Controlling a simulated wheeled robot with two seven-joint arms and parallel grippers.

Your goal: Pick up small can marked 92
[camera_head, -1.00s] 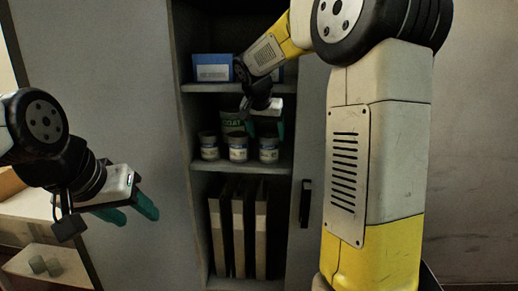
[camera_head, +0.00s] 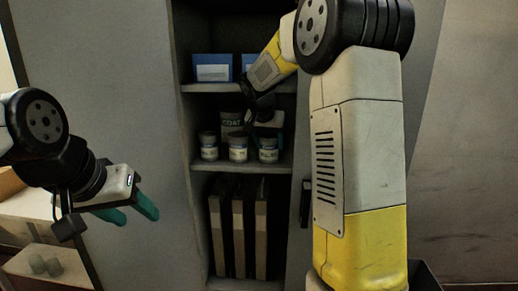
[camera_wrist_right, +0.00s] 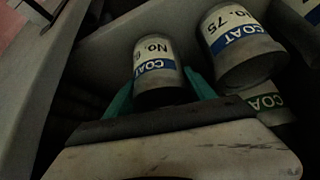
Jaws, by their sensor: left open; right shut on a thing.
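Three small grey cans with white and blue labels stand in a row on the middle shelf in the head view: left (camera_head: 209,153), middle (camera_head: 238,154) and right (camera_head: 268,156). My right gripper (camera_head: 267,137) is at the right can. In the right wrist view, the green fingers of this gripper (camera_wrist_right: 158,92) are shut on that can (camera_wrist_right: 154,66); its number is only partly readable. The can beside it (camera_wrist_right: 235,45) reads No 75. I cannot make out a 92 on any label. My left gripper (camera_head: 133,212) is open and empty, outside the cabinet at left.
A larger can marked COAT (camera_head: 231,121) stands behind the small cans. Blue boxes (camera_head: 212,68) sit on the shelf above, upright binders (camera_head: 238,230) below. Cabinet side walls close in the shelf on both sides. The right cabinet door has a dark handle (camera_head: 305,203).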

